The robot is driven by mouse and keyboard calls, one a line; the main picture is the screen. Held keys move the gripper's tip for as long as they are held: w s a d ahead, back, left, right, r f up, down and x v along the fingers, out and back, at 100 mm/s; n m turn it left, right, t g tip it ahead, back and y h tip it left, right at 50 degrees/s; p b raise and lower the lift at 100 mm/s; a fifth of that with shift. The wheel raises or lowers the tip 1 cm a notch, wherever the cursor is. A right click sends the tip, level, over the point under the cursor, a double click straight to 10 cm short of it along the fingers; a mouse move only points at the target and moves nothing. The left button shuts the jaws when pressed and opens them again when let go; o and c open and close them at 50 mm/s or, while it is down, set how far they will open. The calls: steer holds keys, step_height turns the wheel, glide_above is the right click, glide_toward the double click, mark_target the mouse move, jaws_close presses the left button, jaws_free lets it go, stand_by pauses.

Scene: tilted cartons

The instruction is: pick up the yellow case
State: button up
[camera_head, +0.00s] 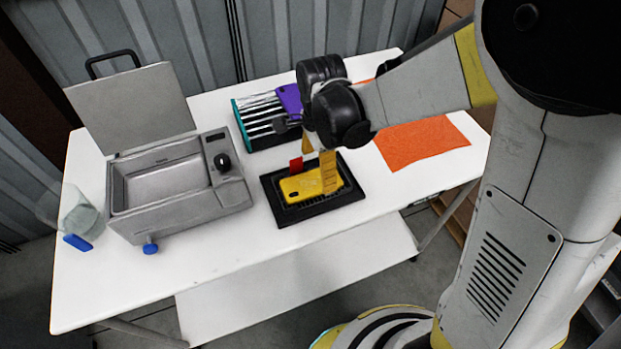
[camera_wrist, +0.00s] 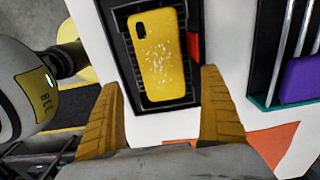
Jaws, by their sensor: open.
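The yellow case (camera_head: 299,187) lies flat in a black tray (camera_head: 285,219) on the white table. In the wrist view the yellow case (camera_wrist: 158,58) shows a camera cutout near one end and pale specks on its surface. My gripper (camera_head: 318,165) is above the tray, close to the case, with its yellow fingers apart. In the wrist view my gripper (camera_wrist: 165,112) is open and empty, and the case lies beyond the fingertips, between their lines. One finger hides part of the case and tray in the head view.
A red tab (camera_head: 296,165) sits at the tray's back edge. A slotted rack (camera_head: 262,122) with a purple case (camera_head: 289,99) stands behind. A grey open-lidded basin (camera_head: 160,180) stands left. An orange cloth (camera_head: 425,142) lies right. The table's front edge is clear.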

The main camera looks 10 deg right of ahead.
mark_target(318, 180)
steer(key=f+b, duration=0.2)
steer(key=f, duration=0.3)
steer(key=shift+w+f+b, duration=0.2)
steer(key=shift+b, duration=0.15)
steer(key=shift+r, duration=0.1)
steer(key=c, duration=1.2)
steer(key=shift+r, duration=0.1)
